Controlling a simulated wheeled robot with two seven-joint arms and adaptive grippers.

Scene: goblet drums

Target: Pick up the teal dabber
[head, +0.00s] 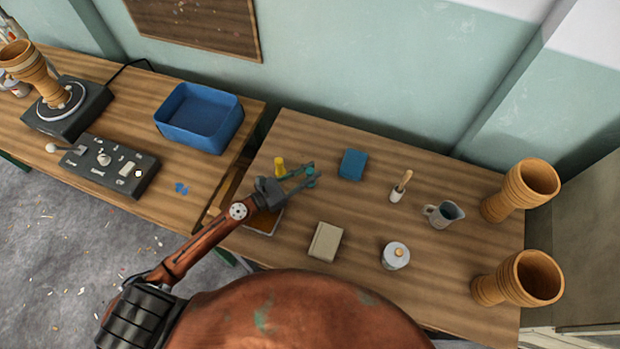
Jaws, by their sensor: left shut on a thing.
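My left gripper (308,176) reaches in from the lower left over the left part of the right-hand table. It is shut on the teal dabber (311,171), a small teal piece that shows between its fingertips. The fingers and the dabber's small size hide most of its shape. I cannot tell whether the dabber is clear of the table top. My right gripper is not in view.
A yellow piece (279,165) stands just left of my left gripper. A blue block (352,164), beige block (325,241), white pot with a stick (397,192), grey jug (443,213) and white lidded jar (396,256) stand around. Two wooden drums (520,190) stand right.

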